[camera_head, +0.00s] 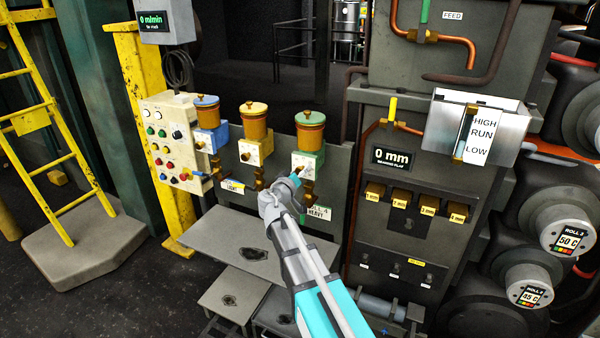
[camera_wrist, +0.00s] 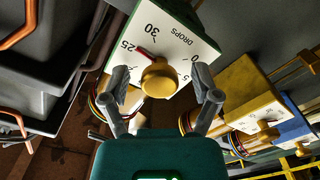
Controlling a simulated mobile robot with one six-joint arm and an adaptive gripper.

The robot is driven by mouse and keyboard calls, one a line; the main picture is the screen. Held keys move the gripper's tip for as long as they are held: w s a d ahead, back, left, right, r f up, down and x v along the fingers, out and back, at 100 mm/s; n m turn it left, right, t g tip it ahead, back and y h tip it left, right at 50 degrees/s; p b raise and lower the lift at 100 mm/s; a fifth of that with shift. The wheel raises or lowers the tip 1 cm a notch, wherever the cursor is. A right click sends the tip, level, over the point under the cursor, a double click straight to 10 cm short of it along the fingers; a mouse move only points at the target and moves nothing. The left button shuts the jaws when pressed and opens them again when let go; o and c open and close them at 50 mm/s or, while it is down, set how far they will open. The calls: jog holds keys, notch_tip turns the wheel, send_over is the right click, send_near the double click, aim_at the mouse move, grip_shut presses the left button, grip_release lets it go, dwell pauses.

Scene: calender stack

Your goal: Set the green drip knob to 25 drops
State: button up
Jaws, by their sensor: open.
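The green drip oiler (camera_head: 308,158) stands at the right of a row of three, with an amber cup (camera_head: 310,130) on top. Its white dial plate (camera_wrist: 185,50) shows in the wrist view, marked DROPS with numbers including 0, 5, 25 and 30. The round brass-yellow knob (camera_wrist: 158,82) sits on the plate. Its red pointer (camera_wrist: 146,54) points up-left, close to the 25 mark; exact alignment cannot be told. My gripper (camera_wrist: 160,74) is open, with one finger on each side of the knob and visible gaps. In the head view my gripper (camera_head: 295,182) is at the oiler's front.
The yellow oiler (camera_head: 254,150) and blue oiler (camera_head: 212,138) stand to the left. A button panel (camera_head: 165,130) is beyond them. A dark cabinet (camera_head: 415,190) with brass tabs and a 0 mm display is on the right. A grey bench (camera_head: 225,240) lies below the oilers.

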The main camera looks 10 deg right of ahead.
grip_shut()
dwell(0.4)
jog(key=shift+n, duration=0.8)
grip_release()
